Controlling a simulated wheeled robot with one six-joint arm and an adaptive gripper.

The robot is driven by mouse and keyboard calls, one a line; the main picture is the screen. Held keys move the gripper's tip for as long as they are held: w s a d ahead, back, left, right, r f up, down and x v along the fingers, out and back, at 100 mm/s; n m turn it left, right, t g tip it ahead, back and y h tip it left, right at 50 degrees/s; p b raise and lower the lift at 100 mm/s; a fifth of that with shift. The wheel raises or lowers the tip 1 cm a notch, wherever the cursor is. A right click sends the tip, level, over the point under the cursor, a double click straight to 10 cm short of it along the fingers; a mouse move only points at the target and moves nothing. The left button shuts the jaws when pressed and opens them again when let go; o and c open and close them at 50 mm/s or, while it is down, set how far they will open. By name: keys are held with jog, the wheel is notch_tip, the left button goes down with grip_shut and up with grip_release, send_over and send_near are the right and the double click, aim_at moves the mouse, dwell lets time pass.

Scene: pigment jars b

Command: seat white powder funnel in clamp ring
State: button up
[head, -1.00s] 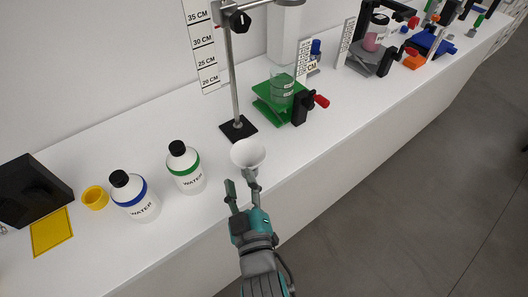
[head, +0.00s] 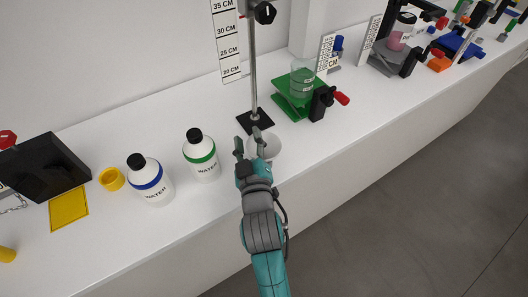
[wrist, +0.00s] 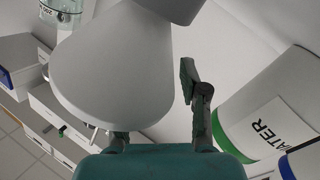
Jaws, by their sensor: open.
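The white powder funnel (head: 270,147) stands on the bench in front of the clamp stand (head: 253,75). In the wrist view the funnel (wrist: 112,70) is large and close, filling the upper left. My gripper (head: 249,143) is open at the funnel, one finger overlapping it in the head view. In the wrist view the right finger of my gripper (wrist: 157,105) stands clear of the funnel, and the left finger is mostly hidden by it. I cannot tell whether they touch. The clamp ring is out of the head view; only the stand's black clamp knob (head: 265,13) shows.
Two water bottles, green-banded (head: 202,156) and blue-banded (head: 151,181), stand left of my gripper. A green lab jack (head: 294,105) with a beaker (head: 302,78) stands right of the stand. A height scale (head: 229,45) is behind. A yellow cup (head: 111,179) is farther left.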

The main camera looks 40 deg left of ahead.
grip_shut()
jog(key=shift+f, duration=0.1)
